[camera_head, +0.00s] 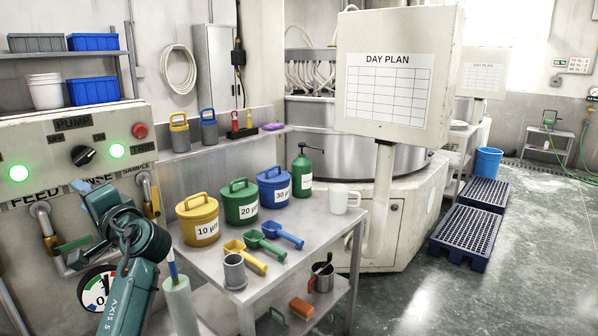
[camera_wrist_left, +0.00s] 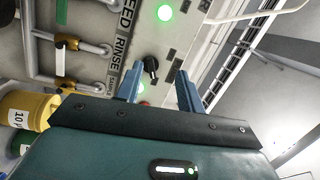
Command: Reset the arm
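My left arm, teal and dark, rises from the bottom left of the head view. Its gripper (camera_head: 80,186) is in front of the pump panel (camera_head: 60,137), near the lower edge of its knob and label area. In the left wrist view my left gripper (camera_wrist_left: 158,72) has its two blue fingers apart with nothing between them. The panel's black knob (camera_wrist_left: 151,68) shows behind the gap; whether the fingers touch the panel cannot be told, but no contact shows. My right gripper is in neither view.
The steel table right of the arm holds yellow (camera_head: 197,219), green (camera_head: 240,202) and blue (camera_head: 274,188) lidded tubs, scoops, a green bottle (camera_head: 307,171) and a white jug (camera_head: 344,199). A pressure gauge (camera_head: 96,289) and pipes sit below the panel. Open floor (camera_head: 480,285) lies right.

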